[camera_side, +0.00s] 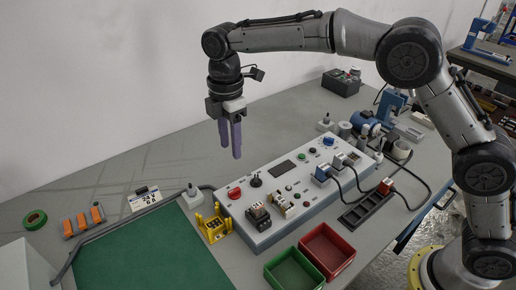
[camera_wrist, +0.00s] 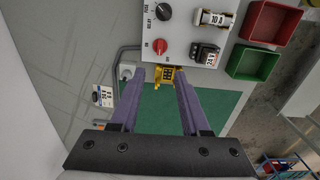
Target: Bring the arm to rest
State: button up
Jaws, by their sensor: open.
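My gripper (camera_side: 231,150) hangs from my arm with its two purple fingers pointing down, above the far-left part of the table. It is open and nothing is between its fingers. In the wrist view the gripper (camera_wrist: 159,78) shows two fingers apart, with a yellow holder (camera_wrist: 166,75) and a green mat (camera_wrist: 212,103) seen below and beyond them. The side view shows the fingers well above the table (camera_side: 150,155), touching nothing.
A grey control panel (camera_side: 262,178) with knobs, plugs and cables stands mid-table. The yellow holder (camera_side: 213,226), green mat (camera_side: 150,255), red bin (camera_side: 327,250) and green bin (camera_side: 293,271) lie at the front. A green tape roll (camera_side: 35,220) lies at left. The back-left table is mostly clear.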

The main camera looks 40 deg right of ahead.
jog(key=s+d+r+m+t, duration=0.1)
jog(key=s+d+r+t, duration=0.1)
jog(key=d+r, duration=0.65)
jog(key=s+d+r+m+t, duration=0.1)
jog(key=s+d+r+m, duration=0.1)
jog(key=s+d+r, duration=0.3)
jog(key=s+d+r+m+t, duration=0.1)
jog(key=s+d+r+m, duration=0.15)
jog(key=s, duration=0.35)
jog(key=s+d+f+m+t, duration=0.1)
jog(key=s+d+f+m, duration=0.15)
jog(key=s, duration=0.45)
jog(key=s+d+f+m, duration=0.1)
jog(key=s+d+m, duration=0.15)
jog(key=s, duration=0.35)
jog(key=s+f+m, duration=0.5)
jog(key=f+m, duration=0.2)
jog(key=shift+s+d+f+m+t, duration=0.25)
jog(key=shift+s+f+m+t, duration=0.05)
jog(key=shift+f+m, duration=0.05)
